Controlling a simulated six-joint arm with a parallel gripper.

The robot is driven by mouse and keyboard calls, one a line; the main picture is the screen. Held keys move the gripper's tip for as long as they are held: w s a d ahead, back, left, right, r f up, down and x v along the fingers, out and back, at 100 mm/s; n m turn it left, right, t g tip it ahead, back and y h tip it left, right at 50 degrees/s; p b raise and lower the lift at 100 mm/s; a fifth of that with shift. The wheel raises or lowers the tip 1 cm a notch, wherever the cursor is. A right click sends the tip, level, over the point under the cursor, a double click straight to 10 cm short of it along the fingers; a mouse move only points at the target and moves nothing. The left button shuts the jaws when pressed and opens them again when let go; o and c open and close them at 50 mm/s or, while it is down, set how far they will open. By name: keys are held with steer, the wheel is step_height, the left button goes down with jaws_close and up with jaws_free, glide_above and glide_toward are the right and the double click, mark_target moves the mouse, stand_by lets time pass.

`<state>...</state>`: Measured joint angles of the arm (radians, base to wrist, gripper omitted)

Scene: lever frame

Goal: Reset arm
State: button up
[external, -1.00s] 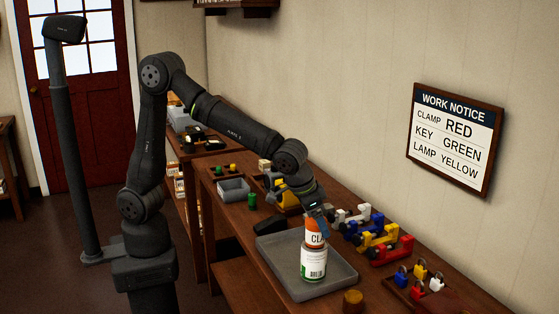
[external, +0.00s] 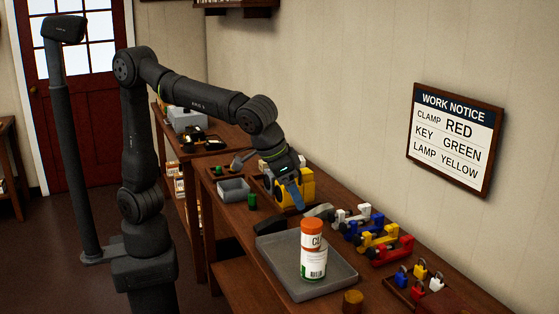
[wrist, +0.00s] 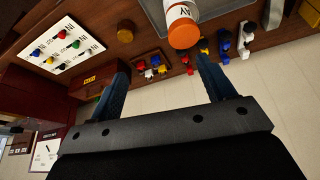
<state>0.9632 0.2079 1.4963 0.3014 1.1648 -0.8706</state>
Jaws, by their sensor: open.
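My gripper (external: 297,195) is raised above the workbench, behind the grey tray. In the wrist view its two blue fingers (wrist: 160,85) are spread apart with nothing between them. A white bottle (external: 313,262) with an orange cap (external: 312,225) stands upright in the grey tray (external: 268,252). The orange cap also shows in the wrist view (wrist: 183,33), beyond the fingertips and apart from them.
Several coloured clamps (external: 378,236) line the bench by the wall. Small padlocks (external: 420,270) sit on a wooden tray at right. A yellow object (external: 306,183) is close to my gripper. A grey bin (external: 233,189) stands left. A work notice (external: 455,139) hangs on the wall.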

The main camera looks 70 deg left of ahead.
steer(key=w+a+n+y, duration=0.1)
steer(key=w+a+n, duration=0.2)
steer(key=w+a, duration=0.9)
steer(key=w+a+n+y, duration=0.1)
steer(key=w+a+n, duration=0.3)
steer(key=w+a, duration=0.9)
steer(key=shift+a+r+g+y, duration=0.2)
steer(key=shift+a+g+y, duration=0.15)
steer(key=shift+a, duration=2.35)
